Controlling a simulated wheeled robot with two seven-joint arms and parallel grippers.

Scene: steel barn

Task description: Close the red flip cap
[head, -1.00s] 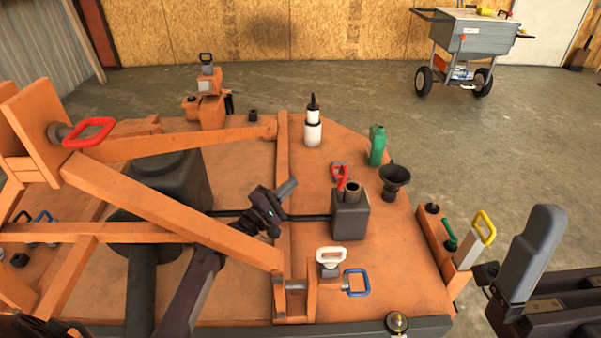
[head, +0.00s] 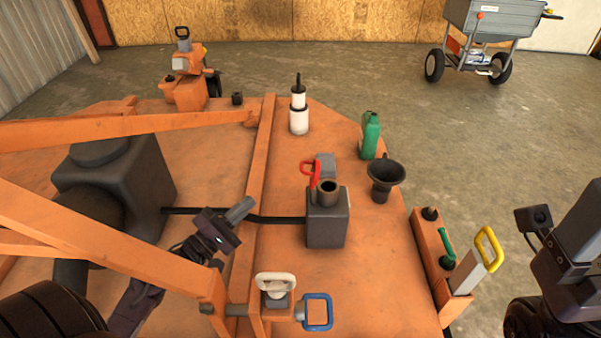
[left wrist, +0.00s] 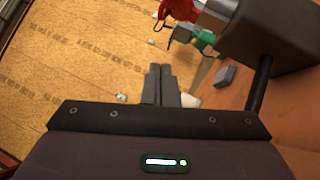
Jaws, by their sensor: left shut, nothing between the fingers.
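The red flip cap (head: 310,172) stands raised, hinged open beside the round dark filler neck (head: 327,190) on a small dark grey box (head: 327,228). The neck's mouth is uncovered. My left gripper (head: 241,208) is shut and empty, left of the box and apart from it, its fingers pointing up and right. In the left wrist view the two grey fingers (left wrist: 160,85) are together. The red cap (left wrist: 188,12) is cut by the top edge there, beside the grey box (left wrist: 262,38). My right gripper's fingers are not visible; only arm parts show at right.
An orange beam (head: 252,170) runs between my left gripper's arm and the box. A white handle (head: 276,281) and blue handle (head: 318,311) stand in front. A black funnel (head: 384,178), green jug (head: 370,135) and white bottle (head: 299,112) stand beyond the box.

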